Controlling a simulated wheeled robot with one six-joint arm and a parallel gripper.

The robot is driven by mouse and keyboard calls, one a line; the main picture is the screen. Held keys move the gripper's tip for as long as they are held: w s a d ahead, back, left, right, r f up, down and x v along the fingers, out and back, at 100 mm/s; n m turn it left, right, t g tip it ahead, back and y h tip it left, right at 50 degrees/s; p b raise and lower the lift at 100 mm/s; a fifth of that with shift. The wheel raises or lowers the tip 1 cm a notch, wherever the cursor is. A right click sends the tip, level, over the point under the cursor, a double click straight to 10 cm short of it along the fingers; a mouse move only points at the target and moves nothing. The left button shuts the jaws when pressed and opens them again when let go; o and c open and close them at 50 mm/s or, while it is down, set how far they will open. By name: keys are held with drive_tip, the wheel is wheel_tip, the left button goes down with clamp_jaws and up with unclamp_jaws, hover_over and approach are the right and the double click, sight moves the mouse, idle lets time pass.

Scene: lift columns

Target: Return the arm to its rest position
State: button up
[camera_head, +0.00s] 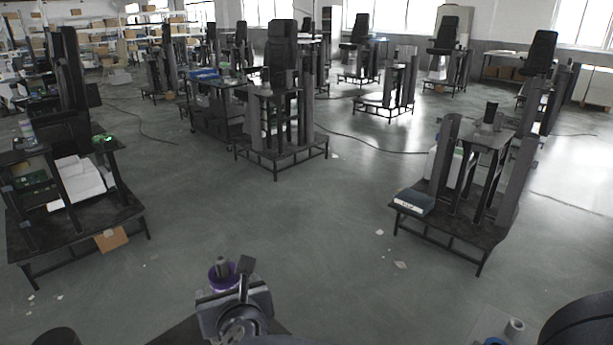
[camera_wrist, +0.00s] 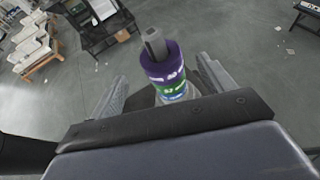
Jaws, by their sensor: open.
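My gripper (camera_wrist: 164,82) is open in the wrist view, with one grey finger on each side of the picture's middle. Between and beyond the fingers is a stack of purple, green and blue bands (camera_wrist: 165,72) with a grey post rising from its top. I see gaps between the stack and both fingers; its lower end is hidden behind my gripper body. In the head view my gripper (camera_head: 235,300) is low at the bottom centre, and the purple top of the stack (camera_head: 222,272) shows just behind it. What the stack stands on is hidden.
A lift column workstation (camera_head: 462,190) stands at right with a dark box (camera_head: 413,203) on its base. Another (camera_head: 70,215) stands at left with white boxes. A third (camera_head: 280,130) stands farther ahead. The grey floor (camera_head: 290,225) between them is open, with a few paper scraps.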

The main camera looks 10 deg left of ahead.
sight(224, 273)
drive_tip(key=x, duration=0.8)
drive_tip(key=shift+w+f, duration=0.1)
drive_tip(key=shift+f, duration=0.05)
drive_tip(key=shift+w+a, duration=0.2)
drive_tip(key=shift+w, duration=0.1)
drive_tip(key=shift+s+d+r+p, duration=0.15)
drive_tip(key=shift+r+p, duration=0.25)
drive_tip(key=shift+r, duration=0.2)
drive_tip(key=shift+f, duration=0.2)
